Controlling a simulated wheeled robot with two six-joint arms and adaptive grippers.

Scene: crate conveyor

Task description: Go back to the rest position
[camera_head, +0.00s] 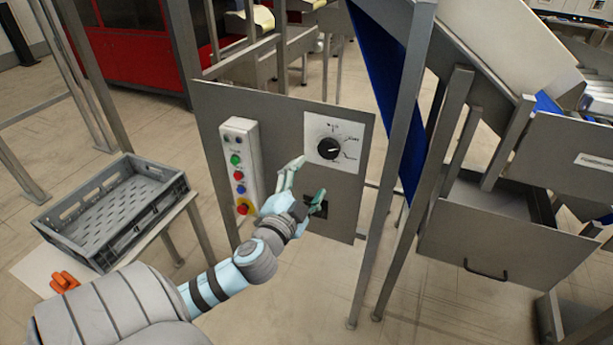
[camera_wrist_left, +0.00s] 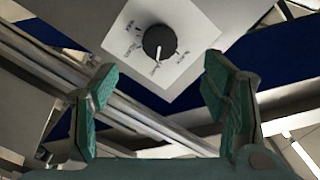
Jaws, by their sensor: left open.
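My left gripper (camera_head: 306,188) is open and empty in front of the grey control panel (camera_head: 285,110) in the head view. Its two green fingers stand apart in the left wrist view (camera_wrist_left: 160,105). A black rotary knob (camera_head: 329,148) on a white plate is just above and beyond the fingers; it also shows in the left wrist view (camera_wrist_left: 159,42). No contact between fingers and knob is visible. To the left of the knob, a white button box (camera_head: 240,160) carries several coloured buttons. My right gripper is in neither view.
A grey crate (camera_head: 118,205) with nothing visible in it stands on a small table at the left, near an orange object (camera_head: 64,281). A metal frame with a blue belt (camera_head: 388,90) rises right of the panel. A grey drawer (camera_head: 500,245) is at the right.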

